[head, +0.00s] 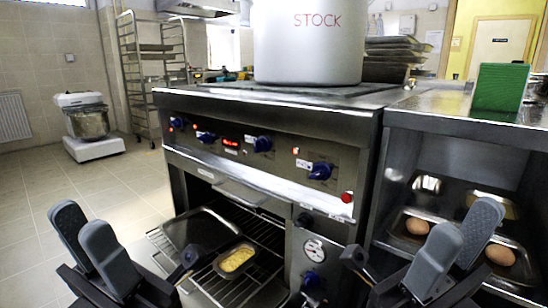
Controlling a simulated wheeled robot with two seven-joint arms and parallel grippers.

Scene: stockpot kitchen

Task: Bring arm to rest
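My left gripper (84,222) is at the lower left, in front of the floor and left of the stove. Its two grey fingers stand apart with nothing between them. My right gripper (463,222) is at the lower right, in front of the shelf beside the stove. Its fingers are also apart and empty. Both point upward, and neither visibly holds anything. A large stockpot (310,50) marked STOCK stands on top of the stove (262,165).
The oven is open below, with a dark tray (200,228) and a small dish of yellow food (236,262) on its rack. The shelf at right holds trays with brown eggs (416,226). A green block (500,87) stands on the counter.

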